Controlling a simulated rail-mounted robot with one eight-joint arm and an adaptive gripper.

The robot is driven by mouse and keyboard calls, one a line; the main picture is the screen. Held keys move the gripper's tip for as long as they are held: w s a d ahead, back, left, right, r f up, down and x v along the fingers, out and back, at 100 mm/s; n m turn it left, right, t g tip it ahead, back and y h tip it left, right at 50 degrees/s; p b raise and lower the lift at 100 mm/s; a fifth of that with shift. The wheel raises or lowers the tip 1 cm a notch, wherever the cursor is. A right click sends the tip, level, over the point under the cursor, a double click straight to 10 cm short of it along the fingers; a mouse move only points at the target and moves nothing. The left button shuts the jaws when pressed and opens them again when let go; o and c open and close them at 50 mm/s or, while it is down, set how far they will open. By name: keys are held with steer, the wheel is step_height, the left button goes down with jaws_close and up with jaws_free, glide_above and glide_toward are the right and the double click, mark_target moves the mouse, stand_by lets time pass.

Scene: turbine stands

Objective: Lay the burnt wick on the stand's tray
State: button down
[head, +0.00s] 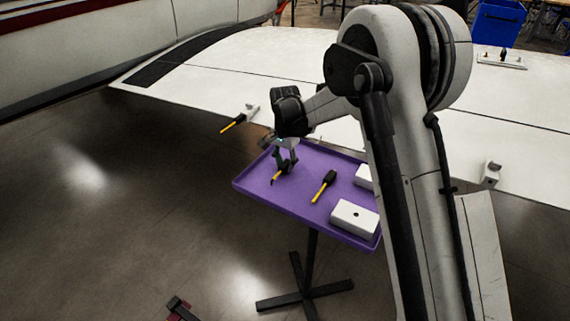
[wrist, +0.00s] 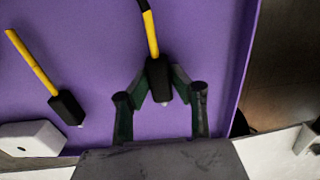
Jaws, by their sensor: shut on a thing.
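My gripper (head: 285,163) is low over the left part of the stand's purple tray (head: 262,186). In the wrist view my gripper (wrist: 160,82) is shut on the black body of a wick, whose yellow stem (wrist: 151,34) ends in a black, burnt-looking tip at the top edge. This burnt wick (head: 277,176) shows partly below my fingers in the head view. I cannot tell whether it touches the tray. A second wick (head: 325,185), black and yellow without a dark tip, lies on the tray; it also shows in the wrist view (wrist: 47,78), left of my gripper.
Two white blocks, one in front (head: 354,217) and one partly hidden (head: 363,176), sit on the tray's right side. Another black-and-yellow wick (head: 233,123) sits in a white holder at the white wing's edge (head: 200,88). The tray's left part is otherwise clear.

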steer(key=shift+f, duration=0.1)
steer(key=c, duration=2)
jaws_free()
steer(key=shift+f, duration=0.1)
steer(key=o, duration=0.5)
